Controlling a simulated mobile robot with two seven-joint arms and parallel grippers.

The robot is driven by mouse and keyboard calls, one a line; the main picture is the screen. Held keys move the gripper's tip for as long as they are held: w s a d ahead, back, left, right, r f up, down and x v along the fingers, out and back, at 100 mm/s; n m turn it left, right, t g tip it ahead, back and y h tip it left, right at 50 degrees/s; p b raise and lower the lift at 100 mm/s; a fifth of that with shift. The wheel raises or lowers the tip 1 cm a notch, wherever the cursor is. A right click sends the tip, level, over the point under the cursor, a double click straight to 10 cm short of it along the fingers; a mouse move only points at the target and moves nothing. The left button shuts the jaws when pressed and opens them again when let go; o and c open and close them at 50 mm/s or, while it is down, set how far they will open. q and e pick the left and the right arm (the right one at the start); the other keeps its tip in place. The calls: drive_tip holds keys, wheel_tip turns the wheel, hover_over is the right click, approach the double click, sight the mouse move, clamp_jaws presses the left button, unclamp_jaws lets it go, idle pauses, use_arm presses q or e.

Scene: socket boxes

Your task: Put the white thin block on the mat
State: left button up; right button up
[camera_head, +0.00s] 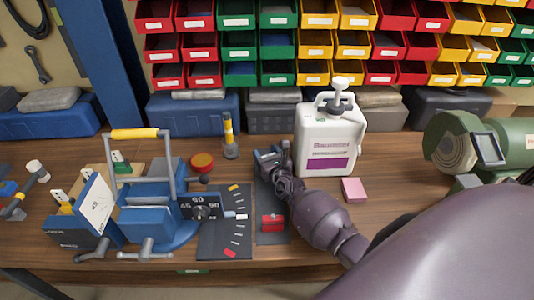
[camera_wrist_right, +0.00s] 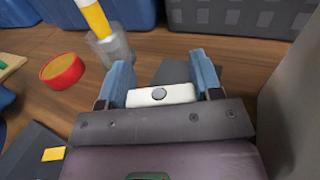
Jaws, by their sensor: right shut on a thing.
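The white thin block (camera_wrist_right: 160,95), with a round grey spot on its face, shows in the right wrist view between the two blue fingers of my right gripper (camera_wrist_right: 160,88). The gripper is shut on it. In the head view, my right gripper (camera_head: 269,160) is over the far end of a narrow dark mat (camera_head: 263,203), and the block cannot be made out there. Part of this mat also shows beyond the block in the wrist view (camera_wrist_right: 173,71). I cannot tell whether the block touches the mat. My left gripper is not in view.
A red block (camera_head: 272,223) sits on the near part of the narrow mat. A marked dark plate (camera_head: 212,244) and blue device (camera_head: 150,225) lie left. A white jug (camera_head: 328,140) and pink block (camera_head: 354,190) stand right. A yellow-topped cylinder (camera_head: 229,135) stands behind-left.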

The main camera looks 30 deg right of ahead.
drive_tip(key=o, duration=1)
drive_tip(key=shift+f, duration=0.1)
drive_tip(key=shift+o, duration=0.2)
drive_tip(key=s, duration=0.4)
drive_tip(key=s+a, duration=0.1)
drive_tip(key=s, duration=0.3)
drive_tip(key=s+a, duration=0.1)
drive_tip(key=s, duration=0.3)
